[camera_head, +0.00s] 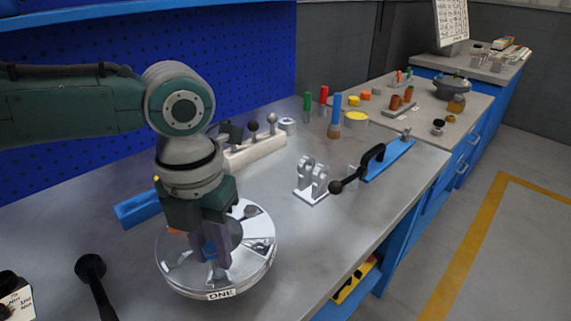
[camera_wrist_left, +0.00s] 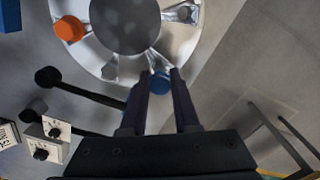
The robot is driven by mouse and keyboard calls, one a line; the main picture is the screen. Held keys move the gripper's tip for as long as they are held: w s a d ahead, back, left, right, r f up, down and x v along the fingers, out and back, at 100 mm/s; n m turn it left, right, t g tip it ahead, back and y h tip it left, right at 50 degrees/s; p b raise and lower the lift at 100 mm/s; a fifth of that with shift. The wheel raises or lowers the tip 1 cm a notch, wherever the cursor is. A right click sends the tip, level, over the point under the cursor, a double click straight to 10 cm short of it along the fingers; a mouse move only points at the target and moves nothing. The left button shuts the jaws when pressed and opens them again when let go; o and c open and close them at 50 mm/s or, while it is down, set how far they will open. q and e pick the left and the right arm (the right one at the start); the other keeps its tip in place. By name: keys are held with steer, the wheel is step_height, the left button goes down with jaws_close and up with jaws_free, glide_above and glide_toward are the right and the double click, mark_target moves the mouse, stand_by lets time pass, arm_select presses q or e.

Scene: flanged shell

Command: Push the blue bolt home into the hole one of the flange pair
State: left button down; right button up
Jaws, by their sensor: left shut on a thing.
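The flange pair (camera_head: 262,268) is a round, shiny metal shell with a broad rim and a dark central opening, lying on the bench; its rim also shows in the left wrist view (camera_wrist_left: 95,52). A label reading ONE (camera_head: 221,294) is on its near side. My left gripper (camera_head: 216,262) points down over the near part of the flange, shut on the blue bolt (camera_wrist_left: 160,83). The bolt's blue head is between the fingertips at the rim. How deep it sits in the hole is hidden. An orange bolt head (camera_wrist_left: 69,28) is elsewhere on the rim. My right gripper is out of view.
A black-knobbed handle (camera_head: 90,266) stands left of the flange, near a labelled box (camera_head: 17,298). A blue block (camera_head: 139,208) lies behind it. A metal bracket (camera_head: 312,181) and a black-handled clamp (camera_head: 360,168) are to the right. The bench front right of the flange is clear.

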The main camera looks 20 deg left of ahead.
mark_target(212, 249)
arm_select(q)
steer(key=shift+f+b, duration=1.05)
steer(key=shift+f, duration=0.35)
steer(key=c, duration=0.6)
jaws_free()
step_height(212, 249, up, 10)
steer(key=shift+p, duration=0.55)
steer(key=shift+d, duration=0.1)
